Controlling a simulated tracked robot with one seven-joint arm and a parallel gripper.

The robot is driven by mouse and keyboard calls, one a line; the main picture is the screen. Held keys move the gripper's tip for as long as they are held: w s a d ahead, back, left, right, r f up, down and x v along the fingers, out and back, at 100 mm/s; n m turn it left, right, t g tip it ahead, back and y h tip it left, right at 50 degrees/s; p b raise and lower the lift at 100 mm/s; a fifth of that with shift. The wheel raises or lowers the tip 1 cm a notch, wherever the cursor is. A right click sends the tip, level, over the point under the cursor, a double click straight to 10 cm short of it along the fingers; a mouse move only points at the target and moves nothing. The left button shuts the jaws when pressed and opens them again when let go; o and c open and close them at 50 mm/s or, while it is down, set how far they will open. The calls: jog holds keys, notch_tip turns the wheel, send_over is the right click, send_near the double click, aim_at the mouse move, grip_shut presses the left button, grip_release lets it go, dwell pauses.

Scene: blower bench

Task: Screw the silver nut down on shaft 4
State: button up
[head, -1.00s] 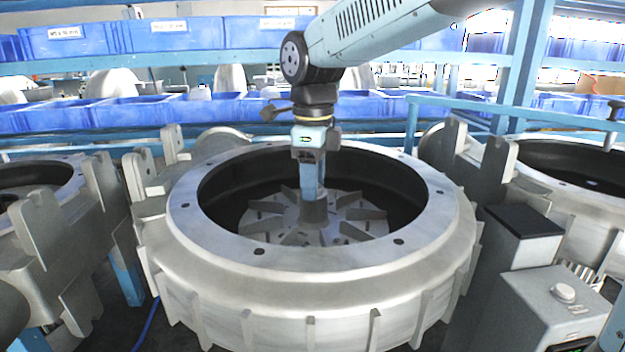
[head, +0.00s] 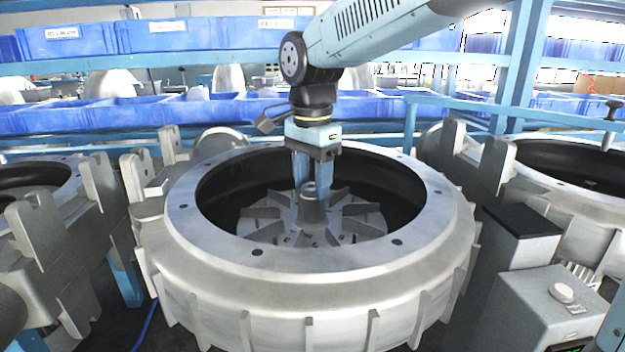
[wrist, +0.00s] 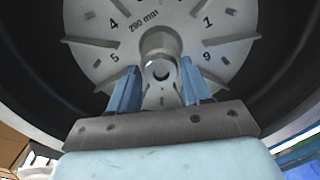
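The grey hub (head: 313,212) stands upright in the middle of the bladed impeller wheel (head: 352,226), inside the large round housing. A small silver ring, seemingly the nut (head: 309,187), sits at the top of the hub. In the wrist view the ring (wrist: 159,71) shows round, with a dark centre. My gripper (head: 313,190) points down over the hub, its blue fingers apart. In the wrist view the fingers of my gripper (wrist: 160,70) lie on either side of the ring, with visible gaps. Thread and seating depth cannot be made out. No shaft number is legible in the head view.
The housing rim (head: 330,258) surrounds the wheel, and its dark inner wall encloses my gripper. Similar housings stand left (head: 30,180) and right (head: 580,165). A grey control box (head: 550,300) is at the front right. Blue bins (head: 65,40) line the shelves behind.

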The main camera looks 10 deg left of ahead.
jog(key=n, duration=0.6)
jog(key=shift+s+f, duration=0.1)
jog(key=shift+f, duration=0.15)
jog(key=n, duration=0.5)
jog(key=shift+c, duration=0.3)
